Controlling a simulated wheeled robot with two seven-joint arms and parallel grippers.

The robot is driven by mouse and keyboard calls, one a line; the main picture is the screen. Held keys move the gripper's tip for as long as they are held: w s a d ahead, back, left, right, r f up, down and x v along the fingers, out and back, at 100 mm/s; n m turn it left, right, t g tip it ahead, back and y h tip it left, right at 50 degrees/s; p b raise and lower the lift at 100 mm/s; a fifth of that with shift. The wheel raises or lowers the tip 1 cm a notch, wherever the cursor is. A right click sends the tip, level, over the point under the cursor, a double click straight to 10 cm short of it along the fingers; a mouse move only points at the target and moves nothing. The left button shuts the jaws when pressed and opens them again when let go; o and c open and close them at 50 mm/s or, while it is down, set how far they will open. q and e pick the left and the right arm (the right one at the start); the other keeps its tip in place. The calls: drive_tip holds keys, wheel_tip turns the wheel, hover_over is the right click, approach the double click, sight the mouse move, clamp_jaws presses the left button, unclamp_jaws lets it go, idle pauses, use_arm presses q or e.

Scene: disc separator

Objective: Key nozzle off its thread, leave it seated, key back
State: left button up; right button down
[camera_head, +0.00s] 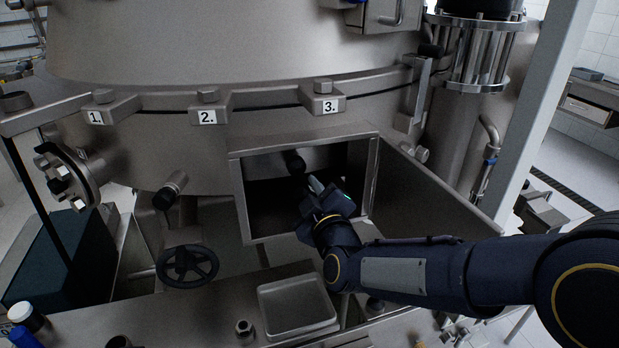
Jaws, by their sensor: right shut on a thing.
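An open rectangular hatch (236,200) in the front of the separator shows a dark inside. A dark, round-ended stub, which looks like the nozzle (293,161), sticks out at the top of the opening. My right gripper (312,183) reaches into the opening from the lower right, just below and right of the stub. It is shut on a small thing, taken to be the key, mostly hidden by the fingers. I cannot tell whether the key touches the nozzle. My left gripper is not in view.
The open hatch door (435,190) stands out to the right, close to my right arm. A shallow metal tray (297,307) lies below the hatch, with a nut-like fitting (244,328) to its left. A black handwheel (187,265) and numbered clamps (323,101) are nearby.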

drive_tip(key=shift+r+n, duration=0.15)
drive_tip(key=shift+n, duration=0.25)
drive_tip(key=n+p, duration=0.3)
drive_tip(key=n, duration=0.1)
drive_tip(key=shift+r, duration=0.2)
drive_tip(key=shift+f+n, duration=0.15)
drive_tip(key=shift+n, duration=0.65)
drive_tip(key=shift+s+n+p, duration=0.1)
drive_tip(key=shift+n+p, duration=0.45)
drive_tip(key=shift+n, duration=0.25)
drive_tip(key=shift+r+n+p, duration=0.2)
drive_tip(key=shift+n+p, duration=0.15)
drive_tip(key=shift+n, duration=0.55)
drive_tip(key=shift+d+f+n, duration=0.1)
drive_tip(key=shift+n, duration=0.8)
